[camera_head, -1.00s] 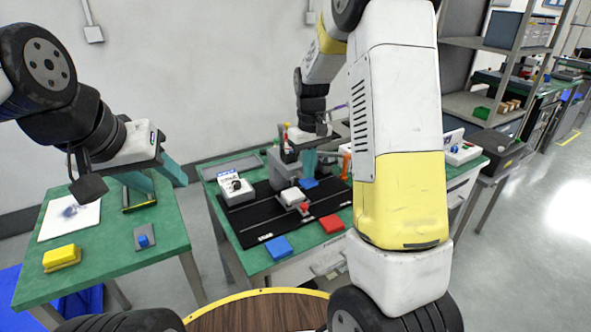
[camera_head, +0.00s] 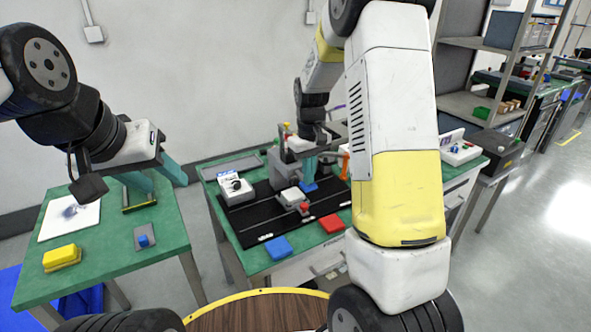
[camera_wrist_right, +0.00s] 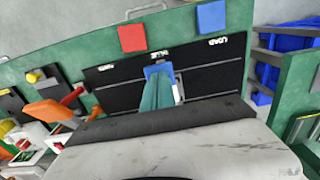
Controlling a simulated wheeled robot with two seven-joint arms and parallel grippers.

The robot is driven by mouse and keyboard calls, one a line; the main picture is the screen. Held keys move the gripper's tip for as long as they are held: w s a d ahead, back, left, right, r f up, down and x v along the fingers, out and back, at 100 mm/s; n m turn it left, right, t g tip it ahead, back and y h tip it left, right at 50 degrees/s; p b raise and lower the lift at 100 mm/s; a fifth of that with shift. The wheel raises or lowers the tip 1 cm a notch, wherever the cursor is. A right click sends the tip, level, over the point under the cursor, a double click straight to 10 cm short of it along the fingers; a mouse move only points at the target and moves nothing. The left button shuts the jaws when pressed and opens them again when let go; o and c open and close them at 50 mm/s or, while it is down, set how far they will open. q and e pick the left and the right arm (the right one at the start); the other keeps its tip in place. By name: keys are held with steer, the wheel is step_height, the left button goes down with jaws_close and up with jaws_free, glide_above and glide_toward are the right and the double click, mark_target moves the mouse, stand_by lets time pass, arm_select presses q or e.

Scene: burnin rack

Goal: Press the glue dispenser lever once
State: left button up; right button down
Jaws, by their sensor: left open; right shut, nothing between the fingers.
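The grey glue dispenser (camera_head: 282,170) stands on the black mat at the back of the middle table. A blue flat pad (camera_head: 309,187), which looks like its lever end, sticks out to the right of the grey body. My right gripper (camera_head: 310,177) is shut and empty, with its teal fingers pointing down at the pad. In the right wrist view the fingertips (camera_wrist_right: 158,80) overlap the blue pad (camera_wrist_right: 157,68); they look in contact, but I cannot be certain. My left gripper (camera_head: 170,172) is open and empty above the left table.
A white block with a red piece (camera_head: 291,197) sits on the black mat (camera_head: 255,222). A blue plate (camera_head: 278,247) and a red plate (camera_head: 331,223) lie in front. A white box (camera_head: 235,188) stands left. The left table holds a yellow block (camera_head: 62,256).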

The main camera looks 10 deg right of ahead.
steer(key=shift+f, duration=0.5)
stand_by(0.3)
step_height(320, 180, up, 11)
steer(key=shift+s, duration=0.2)
stand_by(1.4)
steer(key=shift+r, duration=0.2)
steer(key=s+a+r+m+t+y, duration=0.1)
steer(key=s+r+t, duration=0.2)
steer(key=s, duration=0.9)
steer(key=s+a+r+m+t+y, duration=0.1)
steer(key=s+r, duration=0.5)
steer(key=s, duration=0.6)
steer(key=shift+m+t, duration=0.7)
steer(key=shift+t, duration=0.4)
